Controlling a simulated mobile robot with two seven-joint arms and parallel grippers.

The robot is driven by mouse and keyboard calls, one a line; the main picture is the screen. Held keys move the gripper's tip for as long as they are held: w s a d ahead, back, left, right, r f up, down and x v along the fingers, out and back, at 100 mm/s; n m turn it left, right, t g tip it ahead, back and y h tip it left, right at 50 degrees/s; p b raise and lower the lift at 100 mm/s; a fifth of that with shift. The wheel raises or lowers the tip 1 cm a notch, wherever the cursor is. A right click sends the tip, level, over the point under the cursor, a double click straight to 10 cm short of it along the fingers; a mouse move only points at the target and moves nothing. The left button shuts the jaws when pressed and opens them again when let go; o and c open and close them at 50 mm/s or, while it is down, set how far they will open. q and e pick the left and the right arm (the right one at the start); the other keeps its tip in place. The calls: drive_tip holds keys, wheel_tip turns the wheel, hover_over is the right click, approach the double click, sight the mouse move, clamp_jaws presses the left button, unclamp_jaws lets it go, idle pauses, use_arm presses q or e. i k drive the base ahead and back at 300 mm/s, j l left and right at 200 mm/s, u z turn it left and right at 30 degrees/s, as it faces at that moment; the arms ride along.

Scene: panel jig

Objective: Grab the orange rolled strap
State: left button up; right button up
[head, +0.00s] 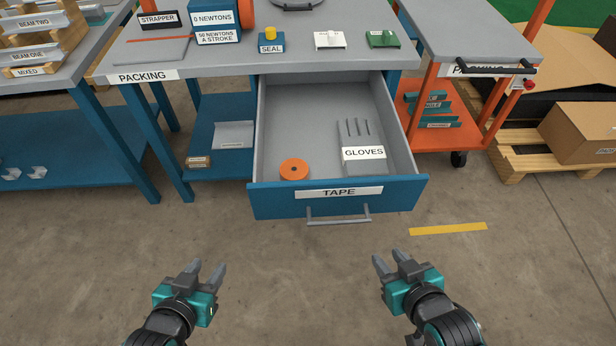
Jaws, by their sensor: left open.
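The orange rolled strap (294,169) lies flat in the front left part of the open drawer (260,190) marked TAPE. It is a round roll with a small dark hole in its middle. My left gripper (207,270) is open and empty, low in the picture, in front of the drawer and left of the strap. My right gripper (391,262) is also low, to the right of the drawer handle. Its fingers stand apart with nothing between them. Both grippers are well apart from the strap.
The drawer handle (338,221) sticks out in front. The packing table (220,62) is behind, with an orange cart (470,35) at right. Floor between my grippers is clear.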

sight(293, 168)
drive_tip(key=u, duration=0.45)
drive_tip(key=l+u, duration=0.1)
drive_tip(key=u, duration=0.8)
drive_tip(key=l+u, duration=0.1)
drive_tip(key=u, duration=0.8)
drive_tip(key=k+l, duration=0.6)
drive_tip(key=l, duration=0.8)
